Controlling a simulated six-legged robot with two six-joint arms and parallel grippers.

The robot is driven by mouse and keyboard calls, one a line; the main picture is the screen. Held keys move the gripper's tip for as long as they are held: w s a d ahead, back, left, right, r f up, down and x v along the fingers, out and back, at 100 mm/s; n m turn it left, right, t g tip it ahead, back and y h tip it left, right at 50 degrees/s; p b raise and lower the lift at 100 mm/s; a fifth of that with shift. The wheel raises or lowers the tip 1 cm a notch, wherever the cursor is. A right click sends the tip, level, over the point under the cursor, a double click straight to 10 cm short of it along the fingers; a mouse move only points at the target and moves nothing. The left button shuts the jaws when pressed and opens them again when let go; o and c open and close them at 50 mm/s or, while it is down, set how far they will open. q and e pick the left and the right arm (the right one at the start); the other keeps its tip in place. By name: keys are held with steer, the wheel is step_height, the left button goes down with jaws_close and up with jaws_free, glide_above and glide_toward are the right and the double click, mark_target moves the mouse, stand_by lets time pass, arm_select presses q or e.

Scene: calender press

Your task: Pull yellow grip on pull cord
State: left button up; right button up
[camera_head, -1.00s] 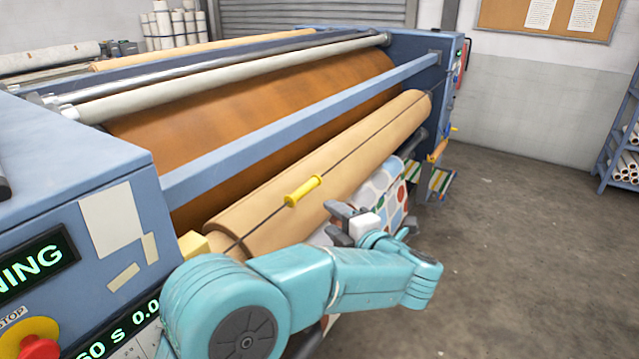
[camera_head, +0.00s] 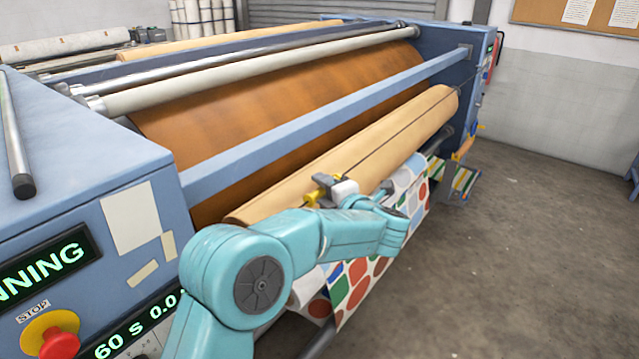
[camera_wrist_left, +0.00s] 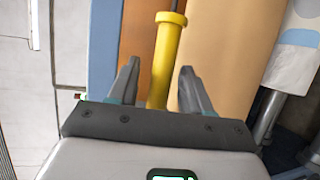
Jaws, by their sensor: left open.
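The yellow grip (camera_wrist_left: 163,62) on the pull cord stands between the two open fingers of my left gripper (camera_wrist_left: 160,85) in the left wrist view, with a visible gap to each finger. In the head view my left gripper (camera_head: 325,190) is at the grip, in front of the tan roll; only small yellow parts of the grip (camera_head: 310,199) show there, the rest is hidden behind the gripper. The dark pull cord (camera_head: 395,137) runs along the front of the tan roll toward the far right end of the machine. My right gripper is in neither view.
The tan roll (camera_head: 420,118) and the blue crossbar (camera_head: 330,120) lie close behind my left gripper. Patterned fabric (camera_head: 365,285) hangs below the roll. A red stop button (camera_head: 58,343) is on the near panel. The floor (camera_head: 530,260) at right is clear.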

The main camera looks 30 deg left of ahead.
arm_select(q)
steer(key=x, duration=0.2)
steer(key=shift+w+a+f, duration=0.1)
steer(key=shift+w+a, duration=0.1)
steer(key=shift+w, duration=0.05)
jaws_close()
steer(key=d, duration=0.4)
steer(key=shift+s+d+f, duration=0.1)
steer(key=shift+s+d, duration=0.05)
steer(key=shift+s, duration=0.1)
